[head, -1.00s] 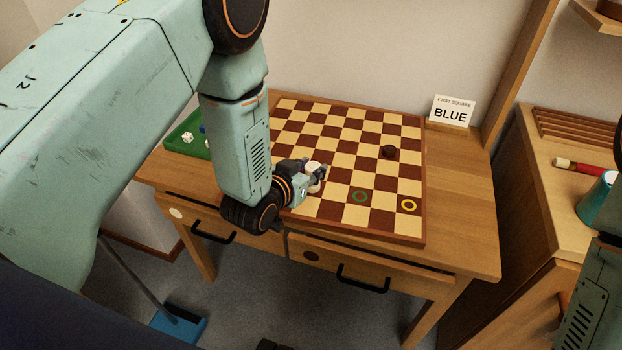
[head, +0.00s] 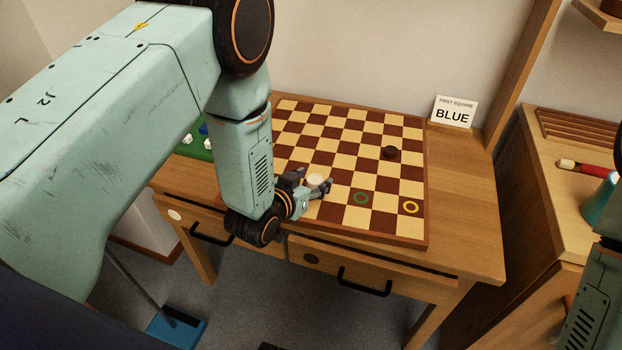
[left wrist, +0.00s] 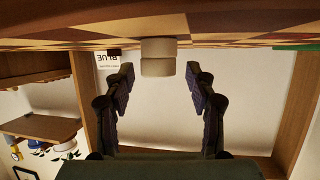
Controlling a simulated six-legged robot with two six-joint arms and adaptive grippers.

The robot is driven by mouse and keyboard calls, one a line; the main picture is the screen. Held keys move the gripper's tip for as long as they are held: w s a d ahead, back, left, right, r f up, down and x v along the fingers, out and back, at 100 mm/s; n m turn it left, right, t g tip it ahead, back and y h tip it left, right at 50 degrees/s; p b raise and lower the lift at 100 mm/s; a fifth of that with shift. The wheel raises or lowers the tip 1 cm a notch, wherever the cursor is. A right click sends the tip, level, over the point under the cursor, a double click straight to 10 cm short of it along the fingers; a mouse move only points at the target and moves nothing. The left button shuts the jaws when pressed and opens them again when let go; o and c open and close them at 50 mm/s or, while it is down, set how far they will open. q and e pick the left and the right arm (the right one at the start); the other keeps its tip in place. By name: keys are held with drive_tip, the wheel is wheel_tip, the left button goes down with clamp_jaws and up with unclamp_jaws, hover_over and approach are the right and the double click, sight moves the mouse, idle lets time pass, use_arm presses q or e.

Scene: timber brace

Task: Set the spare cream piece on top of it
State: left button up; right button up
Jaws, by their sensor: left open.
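Two cream pieces sit stacked on the checkered board (head: 352,140), one on top of the other. The upper cream piece (head: 316,180) shows in the head view near the board's front left. In the left wrist view, which is upside down, the upper piece (left wrist: 158,67) rests flat against the lower piece (left wrist: 158,47), which touches the board. My left gripper (head: 314,186) is open, with its fingers spread to either side of the stack; both fingers (left wrist: 160,72) stand clear of it in the wrist view. My right gripper is not in view.
A dark piece (head: 390,152) stands farther back on the board. Green (head: 361,198) and yellow (head: 411,207) rings mark two front squares. A BLUE sign (head: 454,112) stands behind. A green tray (head: 190,149) with small items is at left, partly hidden by my arm.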

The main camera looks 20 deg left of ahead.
use_arm(q)
drive_tip(key=shift+w+a+f, duration=0.1)
drive_tip(key=shift+w+a, duration=0.05)
drive_tip(key=shift+a, duration=0.15)
drive_tip(key=p+v, duration=0.3)
drive_tip(key=v, duration=0.8)
drive_tip(key=s+a+f+n+g+y, duration=0.1)
drive_tip(key=s+f+g, duration=0.3)
drive_tip(key=s, duration=0.5)
drive_tip(key=s+a+f+g, duration=0.1)
drive_tip(key=s+f+g, duration=0.3)
drive_tip(key=s, duration=0.6)
drive_tip(key=s+a+f+n+g+y, duration=0.1)
drive_tip(key=s+a+f+g, duration=0.1)
drive_tip(key=s+f+g, duration=0.3)
drive_tip(key=s, duration=0.4)
drive_tip(key=shift+s+f+n+y, duration=0.15)
drive_tip(key=shift+f+n+y, duration=0.15)
drive_tip(key=shift+f, duration=0.1)
drive_tip(key=shift+d, duration=0.1)
